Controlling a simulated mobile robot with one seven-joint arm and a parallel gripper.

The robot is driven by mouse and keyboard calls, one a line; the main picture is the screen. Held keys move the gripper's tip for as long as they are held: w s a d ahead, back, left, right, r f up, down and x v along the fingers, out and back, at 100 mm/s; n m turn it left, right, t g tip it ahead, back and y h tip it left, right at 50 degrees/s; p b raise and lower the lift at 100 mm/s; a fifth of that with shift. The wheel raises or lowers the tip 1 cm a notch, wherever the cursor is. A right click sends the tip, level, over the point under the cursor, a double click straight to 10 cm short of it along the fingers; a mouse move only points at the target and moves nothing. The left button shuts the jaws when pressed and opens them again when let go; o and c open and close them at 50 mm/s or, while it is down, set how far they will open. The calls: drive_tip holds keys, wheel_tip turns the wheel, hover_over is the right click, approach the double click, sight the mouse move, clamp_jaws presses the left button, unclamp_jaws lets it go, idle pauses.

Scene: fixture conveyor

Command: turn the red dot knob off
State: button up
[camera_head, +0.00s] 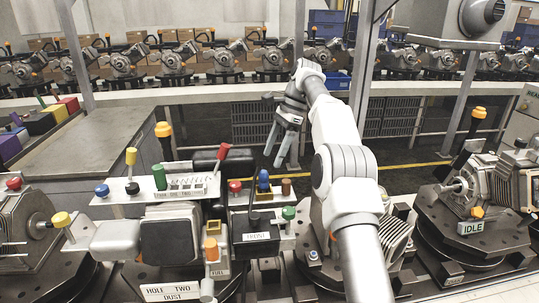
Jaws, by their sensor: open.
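A fixture with several coloured knobs and levers stands in front of me, left of my arm. On it a small red knob (235,186) sits beside a blue knob (263,180) and a brown knob (286,187). A red-tipped lever (223,152) rises left of them. I cannot make out a red dot on any knob or which way a knob is turned. My gripper (276,161) is open and empty, pointing down, above and beyond the fixture, apart from the knobs. My forearm hides part of the area to the right.
A machine labelled "IDLE" (473,228) is at right. A grey worktop (95,140) lies at left. Behind runs a conveyor of machines.

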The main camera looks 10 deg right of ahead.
sight(235, 184)
drive_tip(key=w+a+r+n+t+p, duration=0.1)
drive_tip(key=a+r+n, duration=0.1)
drive_tip(key=n, duration=1.3)
drive_tip(key=w+a+r+n+t+p, duration=0.1)
drive_tip(key=a+r+n, duration=0.15)
drive_tip(key=n, duration=1.25)
drive_tip(key=x, duration=1.6)
drive_tip(key=shift+w+a+f+p, duration=0.25)
drive_tip(key=shift+a+f+p, duration=0.05)
drive_tip(key=shift+a+p, duration=0.05)
clamp_jaws()
